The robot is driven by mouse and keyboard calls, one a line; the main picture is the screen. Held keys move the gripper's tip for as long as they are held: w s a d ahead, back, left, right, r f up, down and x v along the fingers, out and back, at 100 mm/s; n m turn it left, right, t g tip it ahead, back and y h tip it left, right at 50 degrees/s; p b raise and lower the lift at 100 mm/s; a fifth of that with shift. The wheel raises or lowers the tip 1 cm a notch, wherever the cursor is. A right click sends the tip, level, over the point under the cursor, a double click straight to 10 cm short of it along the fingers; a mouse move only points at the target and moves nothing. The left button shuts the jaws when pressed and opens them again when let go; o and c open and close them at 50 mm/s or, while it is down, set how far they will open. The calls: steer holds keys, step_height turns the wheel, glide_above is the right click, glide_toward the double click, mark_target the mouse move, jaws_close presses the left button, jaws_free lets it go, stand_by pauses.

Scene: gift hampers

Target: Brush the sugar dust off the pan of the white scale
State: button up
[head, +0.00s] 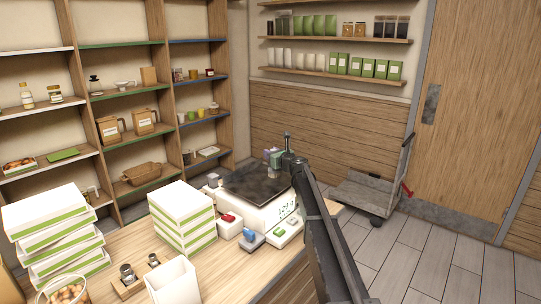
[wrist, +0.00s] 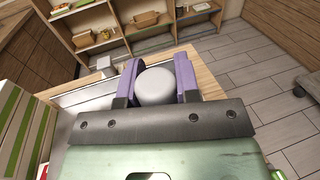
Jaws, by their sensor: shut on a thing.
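The white scale (head: 262,212) stands on the wooden table, with a wide dark pan (head: 250,184) on top. The pan has faint, uneven paler smudges; I cannot tell how much of this is sugar dust. My gripper (head: 273,156) is above the far right edge of the pan. In the wrist view my purple fingers (wrist: 156,82) are shut on a pale grey rounded thing (wrist: 156,88). Its lower part is hidden, so I cannot tell if it is a brush or if it touches the pan.
White-and-green boxes (head: 182,217) are stacked left of the scale. Small red (head: 229,218), blue (head: 249,236) and green (head: 279,233) items lie before it. A white container (head: 172,282) stands at the front. A grey trolley (head: 366,195) is on the floor beyond the table.

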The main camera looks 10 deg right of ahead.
step_height(320, 180, up, 8)
steer(key=p, duration=0.7)
stand_by(0.3)
